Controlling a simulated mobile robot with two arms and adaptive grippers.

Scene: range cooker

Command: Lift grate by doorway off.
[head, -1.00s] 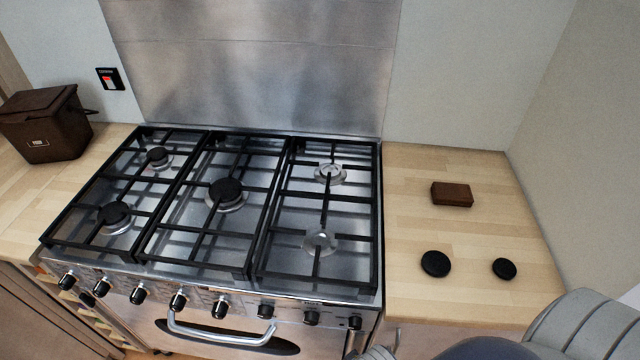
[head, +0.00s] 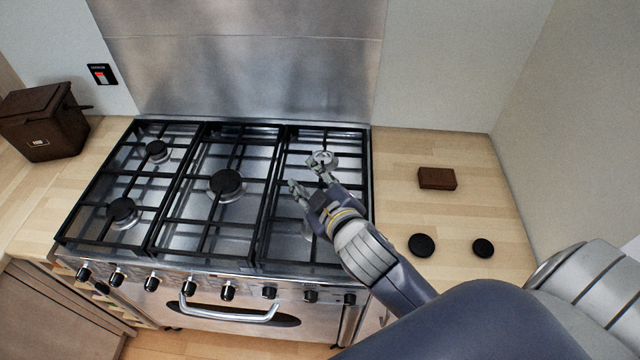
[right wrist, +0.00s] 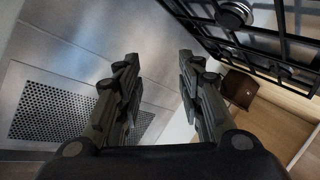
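The cooker carries three black grates: a left grate (head: 97,199), a middle grate (head: 160,222) and a right grate (head: 368,150). All three lie flat on the hob. No doorway shows clearly, so I cannot tell from the frames which grate is beside it. My right gripper (head: 308,175) is over the right grate, its fingers spread and empty; contact with the bars cannot be told. In the right wrist view the gripper's fingers (right wrist: 158,65) are apart with nothing between them. My left gripper is not in view.
Two black burner caps (head: 421,245) (head: 483,248) and a brown block (head: 437,178) lie on the right worktop. A brown bin (head: 43,122) stands on the left worktop. A steel splashback (head: 240,60) rises behind the hob, and a side wall bounds the right.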

